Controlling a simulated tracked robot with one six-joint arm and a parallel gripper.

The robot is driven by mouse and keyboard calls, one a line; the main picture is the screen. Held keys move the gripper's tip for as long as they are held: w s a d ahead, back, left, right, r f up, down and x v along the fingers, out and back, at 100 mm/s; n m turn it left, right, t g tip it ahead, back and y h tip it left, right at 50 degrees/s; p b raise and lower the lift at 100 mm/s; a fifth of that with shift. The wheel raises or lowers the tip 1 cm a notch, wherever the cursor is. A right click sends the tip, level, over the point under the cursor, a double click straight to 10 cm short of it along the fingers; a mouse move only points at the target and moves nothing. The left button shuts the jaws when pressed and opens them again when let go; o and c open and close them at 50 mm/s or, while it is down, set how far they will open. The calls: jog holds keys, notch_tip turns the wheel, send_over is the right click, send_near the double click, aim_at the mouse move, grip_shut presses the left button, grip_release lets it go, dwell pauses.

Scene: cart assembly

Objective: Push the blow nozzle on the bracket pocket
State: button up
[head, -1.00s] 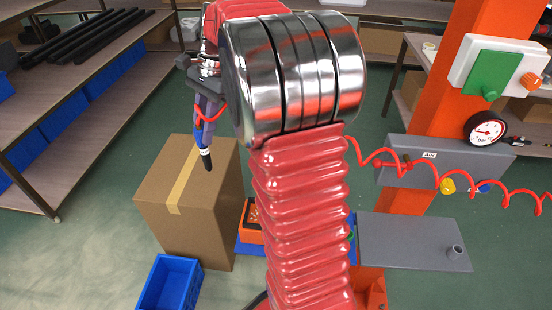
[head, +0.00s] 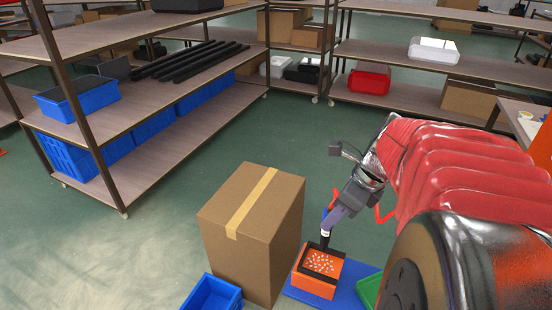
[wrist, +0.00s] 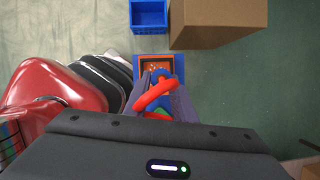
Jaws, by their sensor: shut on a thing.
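My gripper (head: 335,212) is shut on the blow nozzle (head: 325,237), a slim tool with a blue body, white band and black tip. The nozzle points down, its tip over or at the back of an orange box (head: 314,285) with small white bits in it; whether it touches cannot be told. In the wrist view the nozzle (wrist: 163,92) is between the fingers, with a red hose loop over it. The bracket with its pocket is out of view.
A tall cardboard box (head: 270,260) stands close left of the orange box, with a blue bin (head: 212,293) at its front. The orange box is on a blue base (head: 358,278) beside a green tray (head: 368,290). Shelving (head: 180,100) lines the back; open floor lies between.

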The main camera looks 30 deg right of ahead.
jog(key=shift+m, duration=0.3)
jog(key=shift+f, duration=3.75)
dwell(1.0)
